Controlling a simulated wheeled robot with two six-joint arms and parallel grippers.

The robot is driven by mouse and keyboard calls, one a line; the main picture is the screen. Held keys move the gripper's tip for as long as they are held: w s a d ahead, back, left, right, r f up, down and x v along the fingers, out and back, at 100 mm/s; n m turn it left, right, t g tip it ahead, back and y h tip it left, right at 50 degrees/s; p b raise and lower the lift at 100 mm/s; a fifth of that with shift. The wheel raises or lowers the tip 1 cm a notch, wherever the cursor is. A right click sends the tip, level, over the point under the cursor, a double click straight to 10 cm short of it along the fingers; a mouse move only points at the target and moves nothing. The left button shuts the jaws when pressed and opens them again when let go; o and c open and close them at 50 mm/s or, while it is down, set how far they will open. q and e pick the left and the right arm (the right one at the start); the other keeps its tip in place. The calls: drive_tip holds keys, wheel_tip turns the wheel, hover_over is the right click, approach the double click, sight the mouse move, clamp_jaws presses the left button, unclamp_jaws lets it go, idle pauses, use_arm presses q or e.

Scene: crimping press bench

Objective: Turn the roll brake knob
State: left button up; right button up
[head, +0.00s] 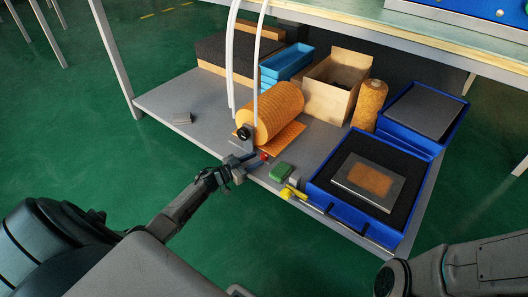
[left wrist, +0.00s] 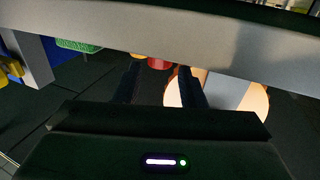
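A roll of orange perforated material (head: 272,112) lies on the lower shelf with a black round hub (head: 244,132) at its near end. A small red knob (head: 264,156) shows low in front of the roll, just beyond my left gripper (head: 246,162). In the left wrist view the red knob (left wrist: 158,63) appears between and beyond the two finger tips of my left gripper (left wrist: 160,75), partly hidden by a grey bar above. The fingers are apart with nothing between them; I see no contact with the knob. My right gripper is out of view.
The shelf's front edge (left wrist: 150,35) crosses close above the fingers in the wrist view. A green block (head: 281,171) and a yellow item (head: 291,192) sit right of the knob. A blue foam-lined case (head: 325,203) stands farther right.

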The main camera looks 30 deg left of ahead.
use_arm(q)
drive_tip(key=p+v, duration=0.1)
drive_tip(key=v, duration=0.2)
drive_tip(key=shift+s+a, duration=0.1)
drive_tip(key=shift+s, duration=0.2)
idle(0.3)
